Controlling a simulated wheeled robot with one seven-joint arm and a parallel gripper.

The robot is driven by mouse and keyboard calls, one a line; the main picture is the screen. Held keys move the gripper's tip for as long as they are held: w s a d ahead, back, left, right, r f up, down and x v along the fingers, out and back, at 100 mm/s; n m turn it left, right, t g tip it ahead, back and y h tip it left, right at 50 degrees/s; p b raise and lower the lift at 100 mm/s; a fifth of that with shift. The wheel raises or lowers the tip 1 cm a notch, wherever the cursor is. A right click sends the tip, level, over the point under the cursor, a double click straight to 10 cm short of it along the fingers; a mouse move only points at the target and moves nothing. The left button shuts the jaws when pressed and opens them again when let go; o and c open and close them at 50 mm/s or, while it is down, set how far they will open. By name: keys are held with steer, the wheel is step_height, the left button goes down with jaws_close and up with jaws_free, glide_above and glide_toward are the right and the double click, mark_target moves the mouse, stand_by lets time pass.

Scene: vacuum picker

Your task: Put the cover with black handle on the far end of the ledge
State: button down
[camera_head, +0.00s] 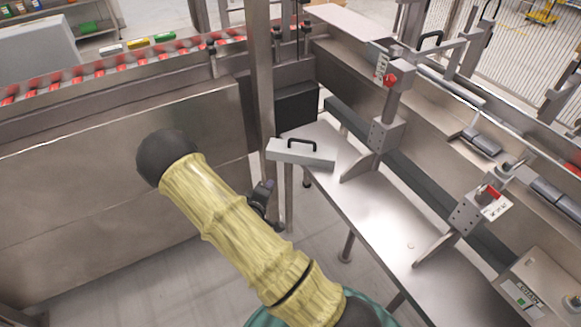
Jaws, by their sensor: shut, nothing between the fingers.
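A grey metal cover (285,152) with a black handle (302,142) on top lies at the far end of the ledge (385,220). Its left part appears to stick out past the ledge's left edge. The ledge is a long, bare metal surface running from the middle of the view toward the lower right. My gripper (262,192) is small and dark, below and left of the cover and apart from it. It is shut and empty. My yellow-sleeved arm partly hides it.
A metal post (262,80) rises just left of the cover. Brackets with red knobs (390,81) stand along the ledge's right side. A conveyor with red items (125,68) runs behind a metal cabinet (120,170) at left. Open floor (170,285) lies left of the ledge.

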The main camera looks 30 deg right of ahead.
mark_target(293, 155)
steer(key=n, duration=0.1)
steer(key=n+t+h, duration=0.2)
steer(key=shift+s+d+f+b, duration=0.25)
steer(key=shift+s+b, duration=0.05)
steer(key=shift+w, duration=0.15)
steer(key=x, duration=1)
steer(key=shift+d+r, duration=0.2)
steer(key=d, duration=0.2)
steer(key=shift+d, duration=0.3)
steer(key=shift+d+p, duration=0.3)
steer(key=shift+d, duration=0.2)
